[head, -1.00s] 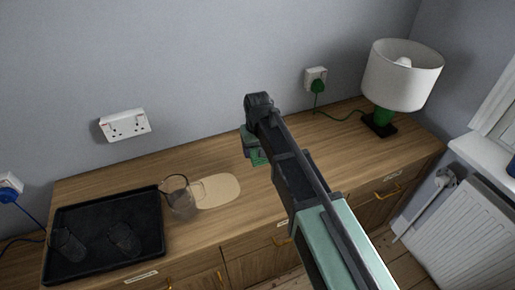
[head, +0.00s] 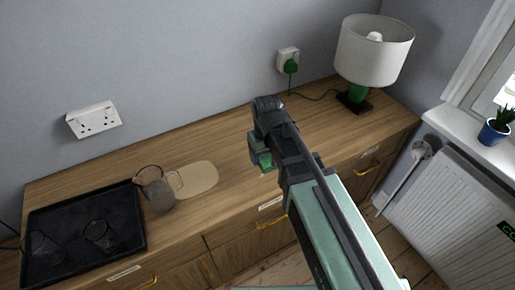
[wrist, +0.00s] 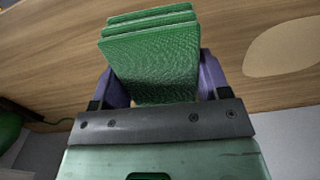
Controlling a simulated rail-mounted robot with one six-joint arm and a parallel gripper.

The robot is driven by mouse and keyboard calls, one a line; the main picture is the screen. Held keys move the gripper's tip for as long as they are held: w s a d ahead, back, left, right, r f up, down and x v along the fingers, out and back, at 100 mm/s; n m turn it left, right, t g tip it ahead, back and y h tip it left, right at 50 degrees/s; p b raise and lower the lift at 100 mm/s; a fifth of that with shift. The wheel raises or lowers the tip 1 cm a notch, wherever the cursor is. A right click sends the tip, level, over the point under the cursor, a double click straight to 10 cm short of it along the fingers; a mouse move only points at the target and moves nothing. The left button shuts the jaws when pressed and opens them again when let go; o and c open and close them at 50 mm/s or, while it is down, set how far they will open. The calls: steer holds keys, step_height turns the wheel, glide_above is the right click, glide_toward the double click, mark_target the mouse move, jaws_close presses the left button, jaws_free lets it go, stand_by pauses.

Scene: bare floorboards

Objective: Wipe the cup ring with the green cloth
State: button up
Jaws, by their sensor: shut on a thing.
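My gripper (head: 263,156) is shut on the green cloth (wrist: 150,62), which is folded in several layers between the two purple fingers in the wrist view. In the head view only a small green part of the cloth (head: 266,161) shows below the gripper. The cloth is over the wooden sideboard top, to the right of a beige oval mat; I cannot tell whether it touches the wood. I cannot make out a cup ring in either view; my arm and the cloth hide part of the top.
The beige mat (head: 200,179) lies beside a glass jug (head: 157,191). A black tray (head: 75,208) with two glasses stands at the left. A lamp (head: 374,48) with a green cord stands at the back right.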

steer(key=shift+f+b, duration=3.9)
steer(key=shift+f, duration=0.05)
steer(key=shift+w+a+r+p, duration=0.3)
steer(key=shift+w, duration=0.2)
steer(key=shift+w+a, duration=0.35)
steer(key=shift+w, duration=0.3)
steer(key=shift+w+a, duration=0.35)
steer(key=shift+w, duration=0.3)
steer(key=shift+s+d, duration=0.45)
steer(key=shift+s, duration=0.4)
steer(key=shift+s+d, duration=0.45)
steer(key=shift+s, duration=0.4)
steer(key=shift+s+d+r+p, duration=0.1)
steer(key=shift+s+r+p, duration=0.05)
steer(key=shift+r+p, duration=0.2)
step_height(320, 180, up, 7)
steer(key=p, duration=0.6)
steer(key=shift+f+p, duration=0.1)
steer(key=shift+p, duration=0.3)
steer(key=shift+f, duration=0.2)
step_height(320, 180, down, 6)
steer(key=b, duration=0.6)
steer(key=shift+r, duration=0.1)
